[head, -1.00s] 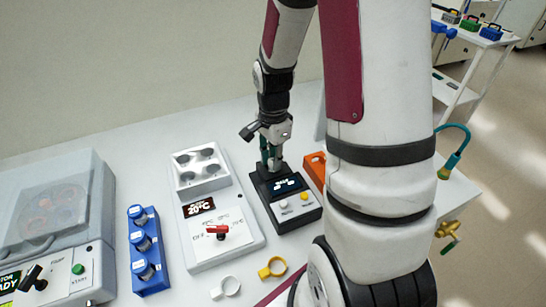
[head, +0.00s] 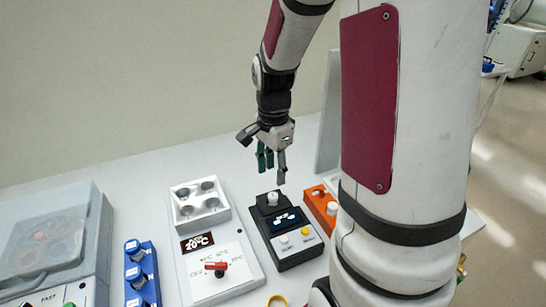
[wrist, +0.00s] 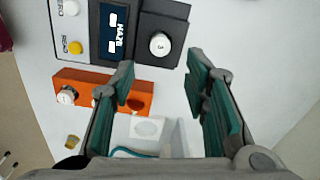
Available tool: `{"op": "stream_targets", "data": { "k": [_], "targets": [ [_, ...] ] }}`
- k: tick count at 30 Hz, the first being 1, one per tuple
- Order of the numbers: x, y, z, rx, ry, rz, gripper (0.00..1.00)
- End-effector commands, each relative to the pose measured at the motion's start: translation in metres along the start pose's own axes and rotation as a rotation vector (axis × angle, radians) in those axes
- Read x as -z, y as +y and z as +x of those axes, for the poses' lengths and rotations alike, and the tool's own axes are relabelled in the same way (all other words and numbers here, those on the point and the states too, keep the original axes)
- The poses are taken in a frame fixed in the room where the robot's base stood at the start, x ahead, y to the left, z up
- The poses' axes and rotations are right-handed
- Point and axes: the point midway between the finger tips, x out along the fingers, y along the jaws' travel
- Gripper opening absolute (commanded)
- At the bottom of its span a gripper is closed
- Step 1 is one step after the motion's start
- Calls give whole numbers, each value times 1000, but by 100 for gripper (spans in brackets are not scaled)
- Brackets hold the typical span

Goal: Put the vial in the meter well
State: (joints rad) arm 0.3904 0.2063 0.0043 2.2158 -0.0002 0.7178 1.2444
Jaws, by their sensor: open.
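The meter (head: 292,262) is a black and white box with a lit display and a dark well block at its back end. A vial with a white cap (head: 272,198) stands upright in that well, with only its cap showing. In the wrist view the cap (wrist: 160,44) bears a 3 and sits in the dark block of the meter (wrist: 175,20). My gripper (head: 272,168) is open and empty above the well, clear of the cap. In the wrist view its green-padded fingers (wrist: 160,78) are spread apart, with the cap beyond their tips.
An orange block (head: 318,205) stands close right of the meter. A lidded machine (head: 60,235) fills the far left.

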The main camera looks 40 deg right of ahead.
Motion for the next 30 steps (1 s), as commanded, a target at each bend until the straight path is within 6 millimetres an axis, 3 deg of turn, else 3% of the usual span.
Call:
{"op": "stream_targets", "data": {
  "k": [3,10,14,21,30],
  "targets": [
    [0,-1,-20,4,1,0,42],
    [-2,0,-41,6,1,-13,42],
    [-15,7,-60,39,13,-130,42],
    [-67,45,-117,165,86,-636,42],
    [-116,112,-157,303,241,-1286,42]
  ]
}}
